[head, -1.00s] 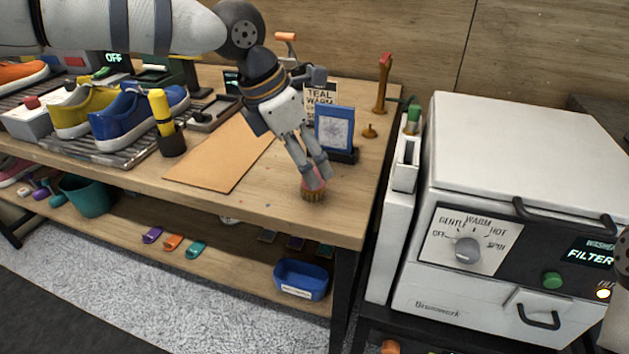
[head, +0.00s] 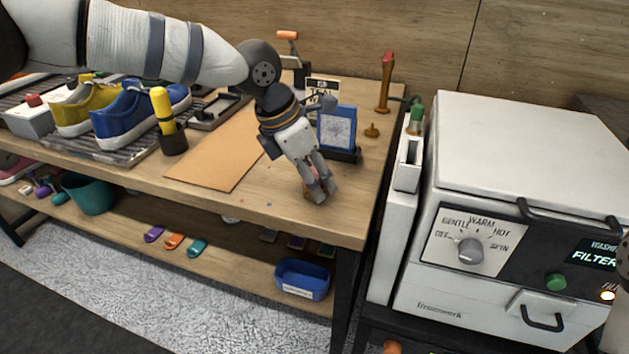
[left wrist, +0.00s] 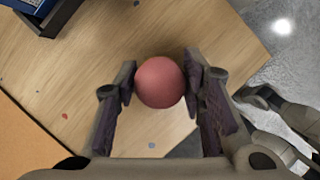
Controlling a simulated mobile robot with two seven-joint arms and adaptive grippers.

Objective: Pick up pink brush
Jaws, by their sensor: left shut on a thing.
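The pink brush shows in the left wrist view as a round pink knob (left wrist: 160,82) between the two fingers of my left gripper (left wrist: 160,88). In the head view my left gripper (head: 321,192) is at the front right of the wooden table, with its fingers closed around the brush (head: 312,183). The fingers hide most of the brush there. I cannot tell whether the bristles touch the table.
Blue and yellow sneakers stand further left. A white washer (head: 530,150) stands right of the table's edge.

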